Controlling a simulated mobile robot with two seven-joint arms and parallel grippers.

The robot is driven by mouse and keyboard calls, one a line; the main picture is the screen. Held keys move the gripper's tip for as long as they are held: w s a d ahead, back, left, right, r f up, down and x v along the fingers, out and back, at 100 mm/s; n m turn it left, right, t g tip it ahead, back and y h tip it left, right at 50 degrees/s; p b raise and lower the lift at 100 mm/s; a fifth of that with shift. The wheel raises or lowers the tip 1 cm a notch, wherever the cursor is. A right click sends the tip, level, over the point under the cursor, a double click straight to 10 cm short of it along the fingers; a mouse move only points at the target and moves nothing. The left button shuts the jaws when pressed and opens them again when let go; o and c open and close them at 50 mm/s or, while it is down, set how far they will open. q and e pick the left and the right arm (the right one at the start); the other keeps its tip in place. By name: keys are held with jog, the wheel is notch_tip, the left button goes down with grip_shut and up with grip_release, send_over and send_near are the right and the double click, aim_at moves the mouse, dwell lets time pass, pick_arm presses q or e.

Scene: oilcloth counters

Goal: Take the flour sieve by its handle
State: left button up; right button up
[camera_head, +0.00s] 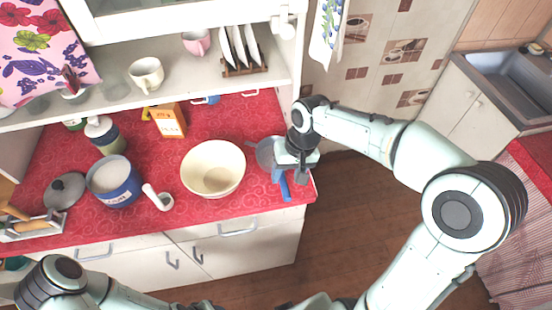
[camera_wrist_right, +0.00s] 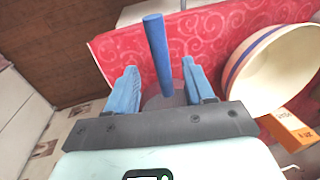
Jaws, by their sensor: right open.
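The flour sieve (camera_head: 265,152) lies near the right end of the red counter, a grey round pan partly hidden by my right gripper (camera_head: 289,176). Its blue handle (camera_head: 285,189) points toward the front edge. In the right wrist view the handle (camera_wrist_right: 156,50) stands between the two blue fingers of my right gripper (camera_wrist_right: 160,82), with a gap on each side. The sieve's round part (camera_wrist_right: 160,101) is mostly hidden behind the gripper there. The right gripper is open and empty. My left arm shows at the bottom left, its gripper out of view.
A cream bowl (camera_head: 213,168) stands left of the sieve. Further left are a white scoop (camera_head: 158,197), a blue canister (camera_head: 115,182), a lid (camera_head: 65,190) and an orange box (camera_head: 164,121). A shelf (camera_head: 180,83) with a plate rack (camera_head: 243,68) overhangs the back.

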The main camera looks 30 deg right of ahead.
aim_at(283, 178)
jog(key=f, duration=0.3)
jog(key=a+f, duration=0.1)
jog(key=shift+w+f, duration=0.2)
jog(key=shift+w, duration=0.2)
jog(key=shift+c, duration=0.3)
grip_shut()
jog(key=shift+r, duration=0.1)
